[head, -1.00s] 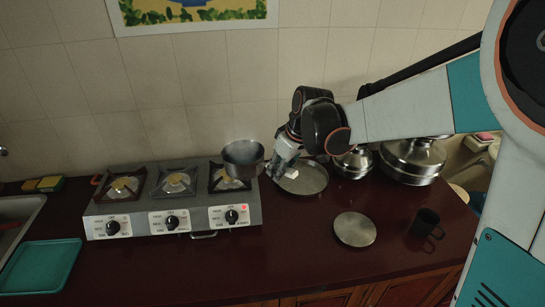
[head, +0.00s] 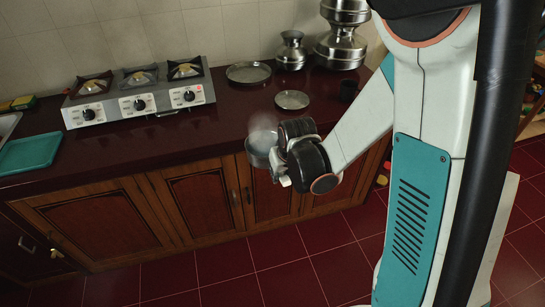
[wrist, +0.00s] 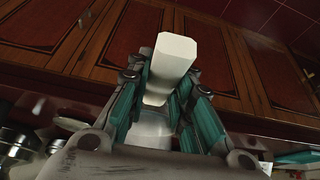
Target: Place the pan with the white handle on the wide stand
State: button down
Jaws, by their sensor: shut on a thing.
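The grey metal pan (head: 262,146) hangs in the air in front of the counter in the head view, with a faint haze above it. My gripper (head: 281,165) is shut on its white handle. In the wrist view the white handle (wrist: 172,62) sits between the teal finger pads of my gripper (wrist: 160,105); the pan body is not clear there. The stove carries three burner stands, left (head: 93,86), middle (head: 139,77) and right (head: 184,69), all empty. I cannot tell surely which is widest.
Metal pots (head: 342,42) stand at the back right. A teal tray (head: 29,153) is at the left. Wooden cabinets (head: 198,193) are below.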

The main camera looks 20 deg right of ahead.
aim_at(303, 104)
jog(key=i+j+z, duration=0.1)
jog(key=z, duration=0.35)
jog(key=i+j+z, duration=0.2)
jog(key=z, duration=0.25)
jog(key=i, duration=0.1)
